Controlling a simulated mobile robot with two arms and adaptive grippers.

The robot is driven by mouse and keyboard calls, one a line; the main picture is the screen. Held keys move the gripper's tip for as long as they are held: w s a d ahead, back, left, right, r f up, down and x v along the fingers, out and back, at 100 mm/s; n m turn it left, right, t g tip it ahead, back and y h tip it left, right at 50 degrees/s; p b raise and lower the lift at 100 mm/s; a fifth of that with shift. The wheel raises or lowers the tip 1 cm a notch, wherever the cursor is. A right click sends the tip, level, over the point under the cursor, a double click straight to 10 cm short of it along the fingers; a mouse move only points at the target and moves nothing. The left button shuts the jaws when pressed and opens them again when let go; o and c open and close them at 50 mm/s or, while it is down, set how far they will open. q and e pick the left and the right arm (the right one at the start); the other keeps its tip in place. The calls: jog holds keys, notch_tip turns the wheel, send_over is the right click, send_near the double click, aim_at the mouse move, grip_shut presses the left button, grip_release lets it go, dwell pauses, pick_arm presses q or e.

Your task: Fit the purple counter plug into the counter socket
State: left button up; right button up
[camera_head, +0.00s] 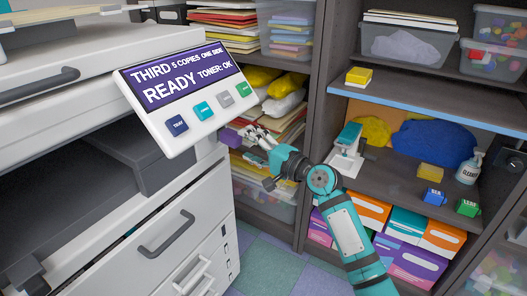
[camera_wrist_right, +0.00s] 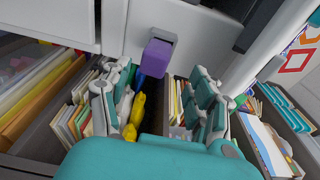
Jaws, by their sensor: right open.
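The purple counter plug (camera_head: 231,138) sticks out from the side of the white copier, below its display panel. In the right wrist view the plug (camera_wrist_right: 156,58) sits at a grey socket (camera_wrist_right: 163,35) on the white copier wall; how deep it sits I cannot tell. My right gripper (camera_head: 254,139) is open and empty, its fingers pointing at the plug from the right. In the right wrist view the two fingers of the gripper (camera_wrist_right: 160,105) are wide apart, and the plug shows beyond them, between them and clear of both. My left gripper is not in view.
The copier's tilted display panel (camera_head: 188,93) overhangs just above the plug. Shelves behind hold paper stacks, yellow bags, a teal stapler-like tool (camera_head: 348,138), a spray bottle (camera_head: 469,167) and small coloured blocks. Tiled floor (camera_head: 262,262) is clear between copier and shelves.

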jog(key=v, duration=0.5)
jog(key=shift+d, duration=0.1)
